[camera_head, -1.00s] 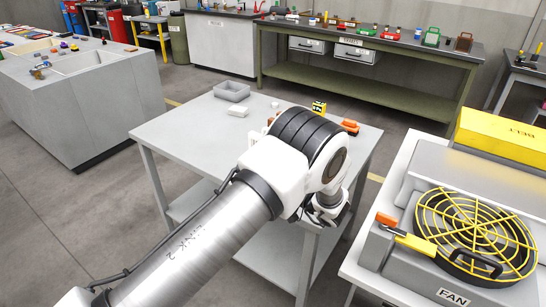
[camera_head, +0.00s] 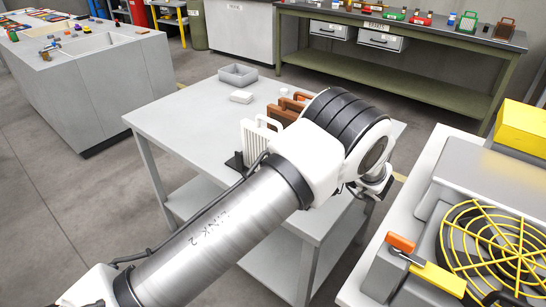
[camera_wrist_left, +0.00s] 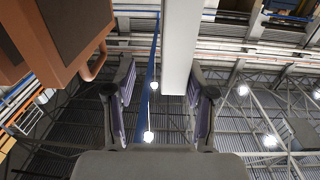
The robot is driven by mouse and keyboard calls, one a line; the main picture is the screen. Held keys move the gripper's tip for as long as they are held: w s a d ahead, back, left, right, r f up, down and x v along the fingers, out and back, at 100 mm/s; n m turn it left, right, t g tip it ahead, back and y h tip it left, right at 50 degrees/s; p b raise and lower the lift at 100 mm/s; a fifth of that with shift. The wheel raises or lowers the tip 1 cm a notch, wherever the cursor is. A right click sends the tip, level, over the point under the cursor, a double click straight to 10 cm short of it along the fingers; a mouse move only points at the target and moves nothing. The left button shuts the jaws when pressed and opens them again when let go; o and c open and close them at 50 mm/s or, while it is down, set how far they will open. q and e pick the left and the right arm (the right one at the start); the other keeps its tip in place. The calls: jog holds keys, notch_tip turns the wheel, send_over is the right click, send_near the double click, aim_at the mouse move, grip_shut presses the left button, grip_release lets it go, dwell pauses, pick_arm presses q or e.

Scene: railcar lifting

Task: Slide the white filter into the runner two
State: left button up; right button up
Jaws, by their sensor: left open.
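The white filter (camera_head: 258,134), a slatted upright panel, stands on the grey table (camera_head: 180,118), partly hidden behind my left arm. A black runner-like piece (camera_head: 235,160) shows at its lower left; I cannot tell whether the filter sits in it. I cannot tell which runner is two. My right gripper is not in view.
Brown filters (camera_head: 282,114) stand behind the white one; a brown framed one (camera_wrist_left: 60,35) with a handle is close at left in the wrist view. A grey tray (camera_head: 238,74) and white block (camera_head: 241,97) lie farther back. A fan unit (camera_head: 500,245) stands at right.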

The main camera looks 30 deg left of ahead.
pick_arm(q)
jog(key=a, duration=0.2)
jog(key=a+p, duration=0.1)
jog(key=a+r, duration=0.1)
jog(key=a, duration=0.1)
jog(key=shift+s+a, duration=0.3)
jog(key=shift+s, duration=0.1)
jog(key=shift+w+a+f, duration=0.2)
jog(key=shift+a+f, duration=0.05)
jog(key=shift+a, duration=0.05)
jog(key=shift+s+d+r, duration=0.1)
jog(key=c, duration=0.5)
grip_shut()
